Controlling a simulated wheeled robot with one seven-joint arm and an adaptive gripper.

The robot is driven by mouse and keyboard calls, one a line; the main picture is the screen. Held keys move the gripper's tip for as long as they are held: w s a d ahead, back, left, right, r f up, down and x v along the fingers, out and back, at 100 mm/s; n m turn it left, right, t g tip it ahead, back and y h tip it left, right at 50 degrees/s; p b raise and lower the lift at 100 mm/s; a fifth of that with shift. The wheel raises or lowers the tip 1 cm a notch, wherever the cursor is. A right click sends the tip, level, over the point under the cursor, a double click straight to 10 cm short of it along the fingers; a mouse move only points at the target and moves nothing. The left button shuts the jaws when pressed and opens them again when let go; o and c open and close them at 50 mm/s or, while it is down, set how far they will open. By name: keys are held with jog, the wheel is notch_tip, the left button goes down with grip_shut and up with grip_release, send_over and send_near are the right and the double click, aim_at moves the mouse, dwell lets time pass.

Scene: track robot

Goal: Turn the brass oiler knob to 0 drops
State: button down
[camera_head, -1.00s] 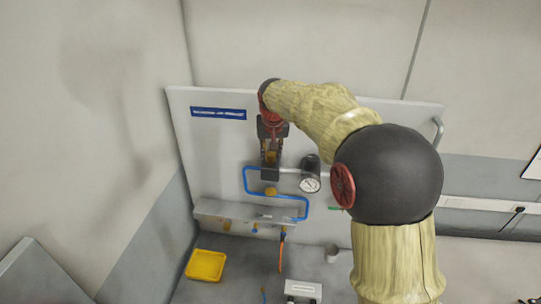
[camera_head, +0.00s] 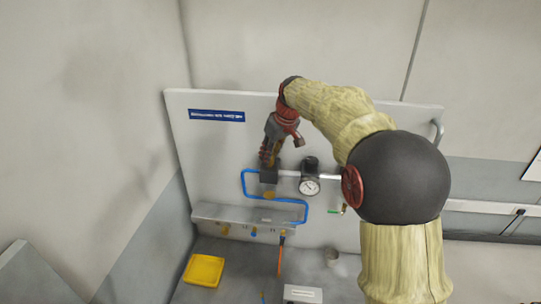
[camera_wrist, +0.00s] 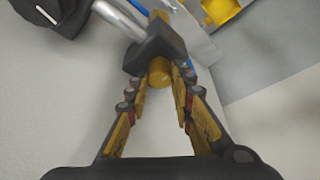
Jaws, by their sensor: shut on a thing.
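The oiler has a dark block body (camera_head: 269,177) on the pipe of the wall panel, with an amber bowl (camera_head: 269,193) below it. It also shows in the wrist view (camera_wrist: 155,44). The brass knob (camera_wrist: 158,73) stands out from the dark block toward my gripper. My gripper (camera_wrist: 160,82) has its fingers on both sides of the knob and is shut on it. In the head view my gripper (camera_head: 268,160) reaches down to the top of the oiler from above, tilted, and hides the knob. I cannot read any drop scale.
A dark regulator with a round gauge (camera_head: 309,187) sits close right of the oiler. A blue hose (camera_head: 246,184) loops around it. A grey shelf (camera_head: 215,213) is below, with a yellow tray (camera_head: 203,270) on the surface at lower left.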

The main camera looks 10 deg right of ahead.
dwell(0.3)
jog(key=c, duration=1.6)
grip_release()
jog(key=shift+o, duration=0.2)
jog(key=shift+r, duration=0.1)
jog(key=v, duration=1.1)
jog(key=shift+r, duration=0.4)
jog(key=shift+s, duration=0.1)
